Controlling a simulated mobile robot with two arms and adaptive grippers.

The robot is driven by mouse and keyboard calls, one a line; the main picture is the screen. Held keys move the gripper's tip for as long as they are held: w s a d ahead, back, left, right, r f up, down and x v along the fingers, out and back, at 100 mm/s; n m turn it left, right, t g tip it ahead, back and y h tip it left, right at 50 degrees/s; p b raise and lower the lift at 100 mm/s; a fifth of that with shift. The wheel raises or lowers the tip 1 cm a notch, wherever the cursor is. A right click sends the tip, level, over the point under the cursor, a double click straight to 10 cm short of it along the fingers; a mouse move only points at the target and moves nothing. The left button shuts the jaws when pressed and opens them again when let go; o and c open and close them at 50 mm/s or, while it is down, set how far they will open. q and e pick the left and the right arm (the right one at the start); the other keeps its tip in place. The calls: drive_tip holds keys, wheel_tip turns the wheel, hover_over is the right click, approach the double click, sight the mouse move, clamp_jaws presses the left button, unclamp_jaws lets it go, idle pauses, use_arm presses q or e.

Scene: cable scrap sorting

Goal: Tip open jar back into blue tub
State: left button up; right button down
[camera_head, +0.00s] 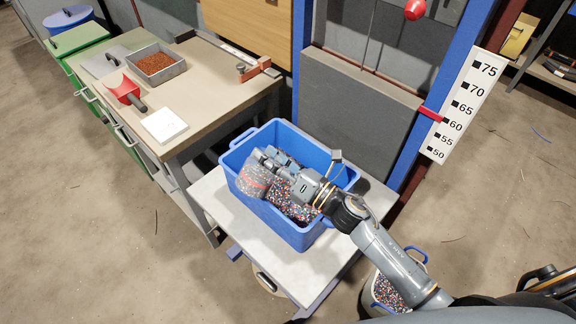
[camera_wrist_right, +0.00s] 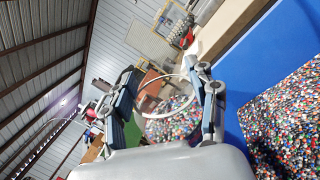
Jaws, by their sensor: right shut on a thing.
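The blue tub (camera_head: 297,236) stands on a small pale table and holds mixed coloured granules (camera_head: 290,205). My right gripper (camera_head: 266,160) reaches over the tub from the lower right and is shut on the clear jar (camera_head: 253,182). The jar is at the left part of the tub, looks slightly tilted and has granules in it. In the right wrist view, the jar's open round rim (camera_wrist_right: 165,78) shows between the two fingers (camera_wrist_right: 168,95), with granules inside. The tub's blue wall (camera_wrist_right: 262,75) and its granules (camera_wrist_right: 285,120) are beside it. Whether the jar touches the granules below is hidden. My left gripper is not in view.
A workbench (camera_head: 210,85) at upper left carries a grey tray of reddish granules (camera_head: 157,66), a red scoop (camera_head: 124,90) and a white plate (camera_head: 164,124). A grey panel (camera_head: 358,120) and blue post stand behind the tub. A bucket of granules (camera_head: 388,293) is on the floor.

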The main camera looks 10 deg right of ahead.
drive_tip(key=shift+f, duration=0.1)
drive_tip(key=shift+d+f+m+b, duration=0.1)
drive_tip(key=shift+f+m+b, duration=0.2)
drive_tip(key=shift+m+b, duration=0.2)
drive_tip(key=shift+d+f+m+t+b, duration=0.15)
drive_tip(key=shift+f+m+t+b, duration=0.2)
drive_tip(key=shift+m, duration=0.25)
drive_tip(key=shift+r, duration=0.1)
drive_tip(key=shift+f, duration=0.2)
